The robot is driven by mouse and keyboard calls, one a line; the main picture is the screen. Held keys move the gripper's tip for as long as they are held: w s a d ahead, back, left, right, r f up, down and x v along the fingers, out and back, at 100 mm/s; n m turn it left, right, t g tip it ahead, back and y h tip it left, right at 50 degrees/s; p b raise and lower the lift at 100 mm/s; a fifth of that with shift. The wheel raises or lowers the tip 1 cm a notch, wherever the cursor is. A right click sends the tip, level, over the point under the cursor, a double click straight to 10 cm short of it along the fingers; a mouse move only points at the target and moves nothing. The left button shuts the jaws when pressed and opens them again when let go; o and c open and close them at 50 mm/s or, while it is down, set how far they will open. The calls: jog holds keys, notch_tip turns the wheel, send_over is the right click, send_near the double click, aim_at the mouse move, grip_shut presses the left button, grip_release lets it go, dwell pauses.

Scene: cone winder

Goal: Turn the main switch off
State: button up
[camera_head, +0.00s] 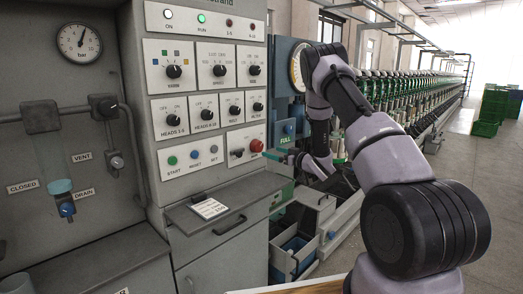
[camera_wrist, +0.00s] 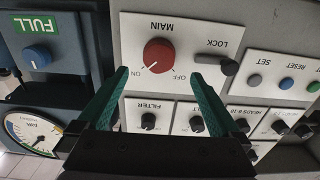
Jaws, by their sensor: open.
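The main switch is a red round knob (camera_wrist: 158,55) on a white plate lettered MAIN, which appears upside down in the wrist view. ON is printed at the knob's lower left and OFF at its lower right. A pale mark shows on the ON side, but I cannot tell clearly which way the knob points. The knob also shows in the head view (camera_head: 257,146) at the right of the panel's bottom row. My gripper (camera_wrist: 160,75) is open and empty, its green fingers pointing towards the panel on either side of the knob, apparently short of it.
A dark LOCK knob (camera_wrist: 230,67) shares the plate. SET (camera_wrist: 254,80) and RESET (camera_wrist: 286,83) buttons lie beside it. A blue knob under FULL (camera_wrist: 38,56) and a dial gauge (camera_wrist: 30,132) are at the left. A grey shelf (camera_head: 225,205) juts out below the panel.

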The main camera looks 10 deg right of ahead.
aim_at(260, 148)
jog(key=x, duration=0.8)
jog(key=shift+c, duration=0.3)
jog(key=c, duration=1.3)
